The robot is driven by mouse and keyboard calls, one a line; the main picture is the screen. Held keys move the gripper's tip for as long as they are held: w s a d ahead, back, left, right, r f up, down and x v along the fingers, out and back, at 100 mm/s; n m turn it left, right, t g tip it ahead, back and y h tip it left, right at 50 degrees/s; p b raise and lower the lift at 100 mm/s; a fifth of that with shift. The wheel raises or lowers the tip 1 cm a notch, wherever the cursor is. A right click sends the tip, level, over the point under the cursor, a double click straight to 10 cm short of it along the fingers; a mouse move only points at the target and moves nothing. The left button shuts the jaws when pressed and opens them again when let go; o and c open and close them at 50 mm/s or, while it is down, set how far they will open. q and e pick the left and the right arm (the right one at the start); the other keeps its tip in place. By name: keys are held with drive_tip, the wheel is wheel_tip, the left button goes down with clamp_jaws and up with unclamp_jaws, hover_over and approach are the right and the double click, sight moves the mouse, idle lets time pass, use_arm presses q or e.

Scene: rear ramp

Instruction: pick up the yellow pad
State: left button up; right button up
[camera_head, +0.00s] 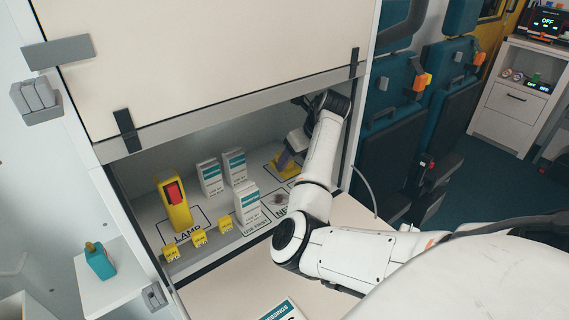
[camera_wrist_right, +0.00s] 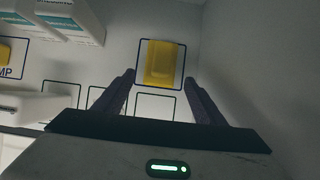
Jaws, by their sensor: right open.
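The yellow pad (camera_wrist_right: 163,63) lies inside a dark outlined square on the shelf, straight beyond my right gripper in the wrist view. In the head view it shows as a yellow shape (camera_head: 284,171) at the back right of the open cabinet, partly hidden by my arm. My right gripper (camera_wrist_right: 163,98) is open, its two dark fingers spread on either side in the wrist view with nothing between them. In the head view the right gripper (camera_head: 289,155) is inside the cabinet, close to the pad. My left gripper is not in view.
A yellow lamp with a red top (camera_head: 175,204), white-and-teal boxes (camera_head: 246,204) and small yellow blocks (camera_head: 198,237) stand on the cabinet shelf left of my right arm. The raised cabinet door (camera_head: 200,60) hangs above. A plain wall (camera_wrist_right: 245,70) is right of the pad.

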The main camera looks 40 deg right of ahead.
drive_tip(key=shift+w+d, duration=0.1)
drive_tip(key=shift+w, duration=0.7)
drive_tip(key=shift+w+d, duration=0.1)
drive_tip(key=shift+w, duration=0.95)
drive_tip(key=shift+x, duration=1.45)
drive_tip(key=c, duration=1.1)
